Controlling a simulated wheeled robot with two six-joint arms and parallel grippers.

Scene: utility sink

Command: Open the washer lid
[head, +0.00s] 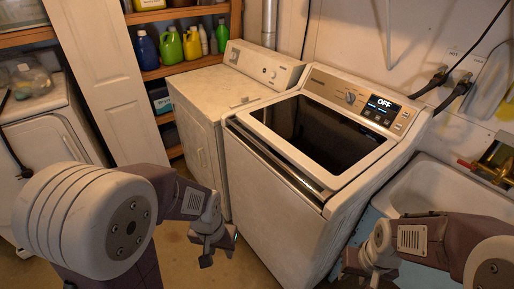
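The washer (275,215) is a white top-loader standing in the middle of the head view. Its lid (320,130) has a dark glass panel in a pale frame and looks shut, lying flat on top. A dark gap runs along the lid's front edge. The control panel (358,100) behind it has a knob and a display reading OFF. My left gripper (217,248) is in front of the washer's left side, apart from it, with its fingers spread and empty. My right gripper (364,269) is low at the washer's right front, also seemingly spread and empty.
A white dryer (205,110) stands close on the washer's left. A utility sink (445,190) with a brass faucet (492,162) is on the right. Shelves with bottles (171,46) are behind. Another white appliance (45,130) is at far left. Some floor shows in front.

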